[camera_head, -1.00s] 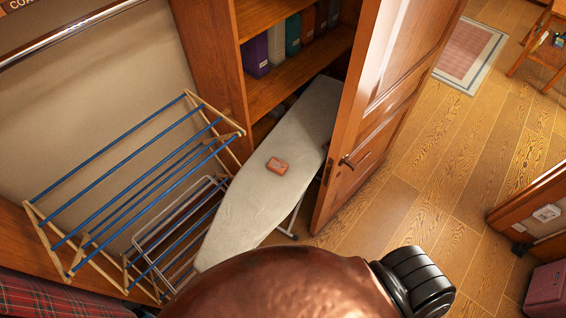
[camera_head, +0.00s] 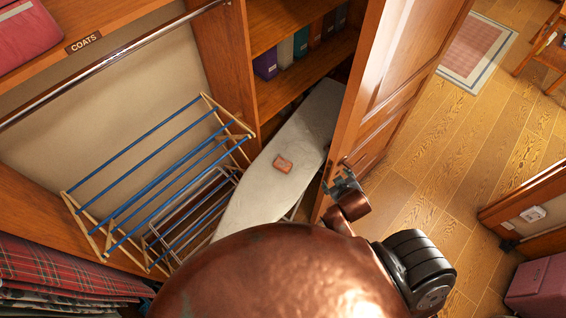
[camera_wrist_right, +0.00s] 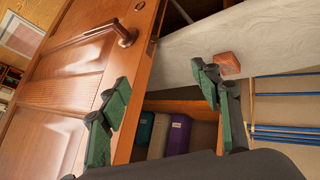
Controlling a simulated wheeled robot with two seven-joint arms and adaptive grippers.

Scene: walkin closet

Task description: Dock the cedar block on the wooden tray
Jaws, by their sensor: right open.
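The cedar block (camera_head: 283,163), a small reddish-orange block, lies on the pale ironing board (camera_head: 255,193). In the right wrist view the block (camera_wrist_right: 227,64) sits on the board's cloth, just beyond the right-hand finger. My right gripper (camera_head: 343,184) is open and empty, its dark green fingers apart. In the head view it appears to the right of the block, overlapping the door edge near the handle. In the wrist view the open fingers (camera_wrist_right: 162,88) frame the door edge. I cannot make out a wooden tray. My left gripper is not in view.
An open wooden door (camera_head: 405,70) stands right of the board, with a handle (camera_wrist_right: 98,37) close to my right gripper. A drying rack (camera_head: 150,187) with blue rods stands left. Shelves with binders (camera_head: 301,42) are behind.

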